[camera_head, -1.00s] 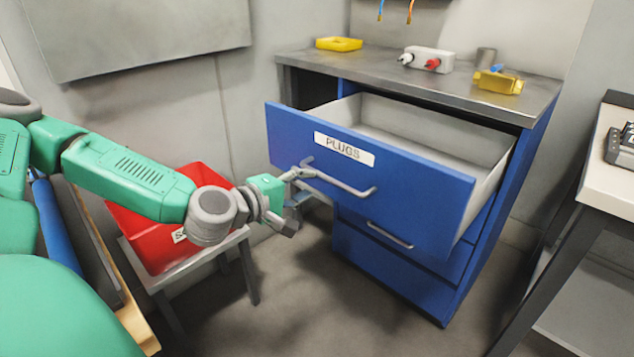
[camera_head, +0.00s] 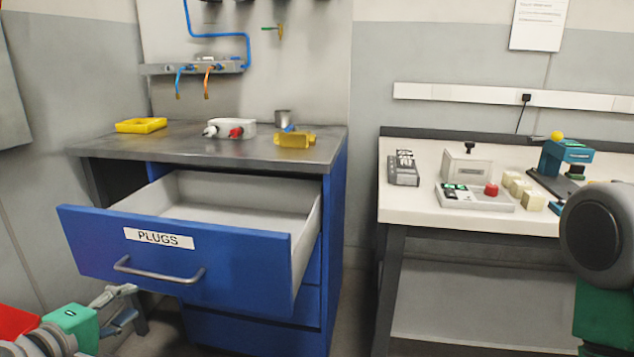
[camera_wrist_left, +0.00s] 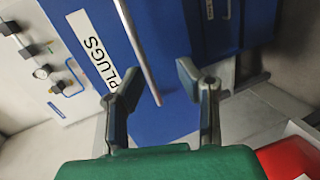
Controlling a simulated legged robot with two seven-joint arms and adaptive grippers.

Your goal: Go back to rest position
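The blue drawer labelled PLUGS (camera_head: 100,253) is pulled out of the cabinet, and its visible inside looks empty. Its metal handle (camera_head: 160,275) is on the front; in the left wrist view the handle (camera_wrist_left: 137,50) runs just beyond my fingertips. My left gripper (camera_head: 126,304) is at the lower left of the head view, in front of and below the drawer front.
The cabinet top (camera_head: 180,147) holds a yellow tray (camera_head: 141,125), a white box with plugs (camera_head: 231,128), a yellow block (camera_head: 294,140) and a grey cup (camera_head: 282,117). A white table (camera_head: 420,207) with devices stands right. A red bin (camera_head: 17,322) is at the lower left.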

